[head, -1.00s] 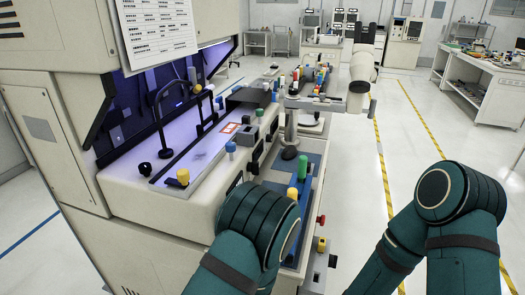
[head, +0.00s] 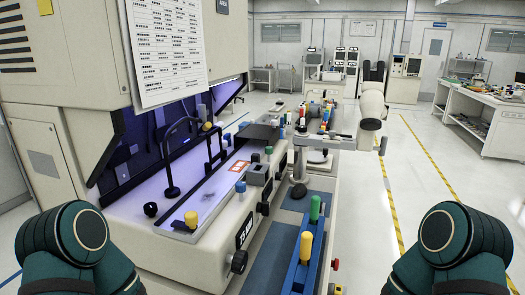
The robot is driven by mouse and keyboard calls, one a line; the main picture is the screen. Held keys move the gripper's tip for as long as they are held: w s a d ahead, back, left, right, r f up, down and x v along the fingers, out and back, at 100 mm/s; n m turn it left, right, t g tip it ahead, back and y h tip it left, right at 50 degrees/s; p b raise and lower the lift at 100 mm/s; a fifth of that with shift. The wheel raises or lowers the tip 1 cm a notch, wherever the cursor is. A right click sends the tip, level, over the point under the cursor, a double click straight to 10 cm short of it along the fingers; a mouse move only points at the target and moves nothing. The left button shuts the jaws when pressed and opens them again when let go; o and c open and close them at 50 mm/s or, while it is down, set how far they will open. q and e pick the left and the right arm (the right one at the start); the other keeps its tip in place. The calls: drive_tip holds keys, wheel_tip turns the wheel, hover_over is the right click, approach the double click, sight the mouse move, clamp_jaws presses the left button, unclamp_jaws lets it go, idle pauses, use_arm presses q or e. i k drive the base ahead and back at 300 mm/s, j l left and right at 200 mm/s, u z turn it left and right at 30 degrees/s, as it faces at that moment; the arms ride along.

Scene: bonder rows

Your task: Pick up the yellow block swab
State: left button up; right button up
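A swab with a yellow head (head: 306,247) stands upright in a narrow blue block (head: 292,272) on the shelf at the front of the bonder. A green-headed swab (head: 315,208) stands just behind it in the same block. A separate yellow-topped knob or peg (head: 191,219) sits on the bonder's pale deck, farther left. Only teal links of my two arms show, at the lower left and lower right. Both of my grippers are out of the picture, so their distance from the swab cannot be told.
The bonder (head: 150,240) fills the left side, with a black knob (head: 239,261) on its front. A white microscope-like arm (head: 370,120) overhangs the shelf's far end. Several small coloured-topped items crowd the deck behind. Clear floor (head: 365,220) lies to the right.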

sight(307, 237)
drive_tip(key=l+u, duration=0.2)
drive_tip(key=l, duration=0.2)
drive_tip(key=k+l+u, duration=0.25)
drive_tip(key=l+u, duration=0.2)
drive_tip(key=l, duration=0.3)
drive_tip(key=k+l+u, duration=0.25)
drive_tip(key=i+l, duration=0.05)
